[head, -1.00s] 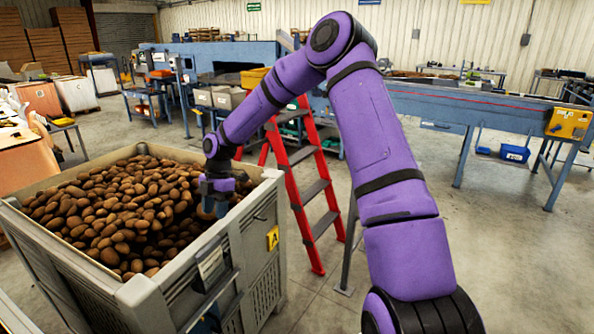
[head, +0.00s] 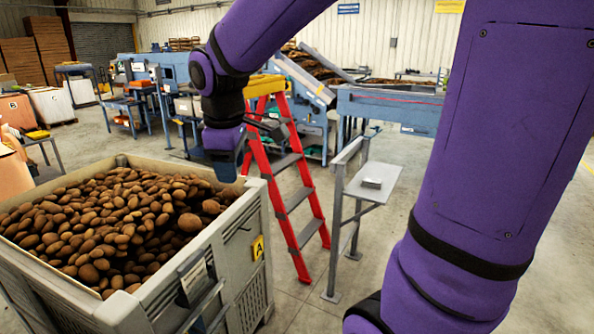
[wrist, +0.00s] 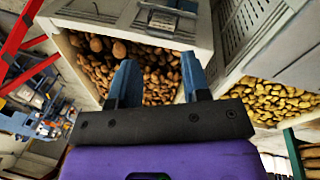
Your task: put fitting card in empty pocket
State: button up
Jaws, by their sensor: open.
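A pocket-like holder (head: 193,278) is on the crate's near wall, beside a yellow plate marked A (head: 258,247). A holder also shows on the crate wall in the wrist view (wrist: 165,18); I cannot tell whether it holds a card. A small grey item (head: 372,183) lies on a stand's shelf (head: 384,193). I cannot make out any card for certain.
A red stepladder (head: 300,190) stands right behind the crate, close to my arm. Blue conveyors (head: 395,108) are at the back. A second crate with yellow potatoes (wrist: 270,100) shows in the wrist view.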

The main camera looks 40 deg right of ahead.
jog(key=s+d+r+m+t, duration=0.1)
jog(key=s+m, duration=0.3)
jog(key=s, duration=0.4)
jog(key=s+r+m+t+y, duration=0.1)
jog(key=s+m, duration=0.3)
jog(key=s, duration=0.5)
jog(key=shift+d+r+m+t, duration=0.4)
jog(key=shift+r+t, duration=0.3)
jog(key=shift+r, duration=0.15)
